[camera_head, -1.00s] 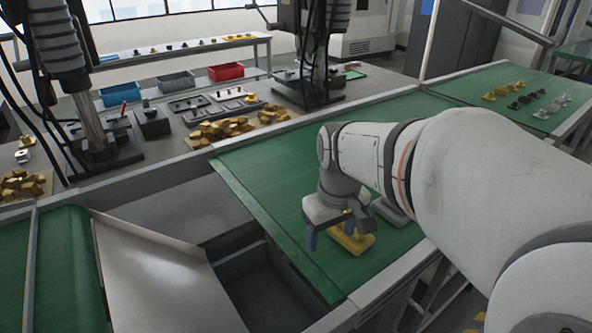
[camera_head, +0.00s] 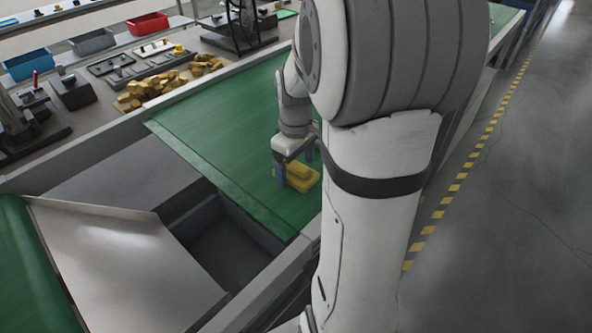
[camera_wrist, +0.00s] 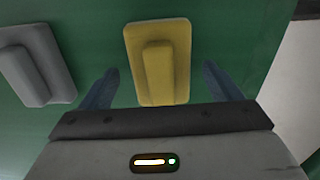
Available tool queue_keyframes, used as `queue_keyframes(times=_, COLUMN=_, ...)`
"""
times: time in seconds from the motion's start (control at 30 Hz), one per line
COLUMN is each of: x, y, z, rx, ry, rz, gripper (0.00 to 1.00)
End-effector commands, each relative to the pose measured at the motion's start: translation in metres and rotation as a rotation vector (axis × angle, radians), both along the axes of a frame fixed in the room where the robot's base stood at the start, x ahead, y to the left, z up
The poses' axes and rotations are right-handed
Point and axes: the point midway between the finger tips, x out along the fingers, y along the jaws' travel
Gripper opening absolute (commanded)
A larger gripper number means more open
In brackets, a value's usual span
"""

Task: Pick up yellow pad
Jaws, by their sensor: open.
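The yellow pad (camera_head: 298,176) lies flat on the green belt, near its front right edge. In the wrist view the yellow pad (camera_wrist: 160,62) is a rectangular plate with a raised block on it. My gripper (camera_head: 294,168) is low over the belt at the pad. In the wrist view my gripper (camera_wrist: 157,85) is open, with one blue finger on each side of the pad's near end. Green belt shows between the pad and each finger. My arm hides part of the belt in the head view.
A grey pad (camera_wrist: 38,65) of similar shape lies on the belt left of the yellow one in the wrist view. The green belt (camera_head: 225,140) is clear to the left. A dark open tank (camera_head: 225,245) lies beyond its end, beside a metal chute (camera_head: 120,260).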

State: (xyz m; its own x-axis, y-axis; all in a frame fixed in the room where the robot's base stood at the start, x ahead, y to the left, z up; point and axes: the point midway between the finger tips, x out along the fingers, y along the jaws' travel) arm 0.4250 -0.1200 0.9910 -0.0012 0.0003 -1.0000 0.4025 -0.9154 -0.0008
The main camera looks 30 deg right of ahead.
Motion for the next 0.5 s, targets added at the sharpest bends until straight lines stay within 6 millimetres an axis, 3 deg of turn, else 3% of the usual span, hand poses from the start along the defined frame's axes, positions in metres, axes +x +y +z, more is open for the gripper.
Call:
queue_keyframes(times=0.27, x=0.0001, y=0.0004, z=-0.0032, rx=0.000, ry=-0.001, rz=0.000, gripper=0.84)
queue_keyframes(times=0.5, x=0.0002, y=0.0006, z=-0.0030, rx=-0.001, ry=-0.001, rz=0.001, gripper=0.64)
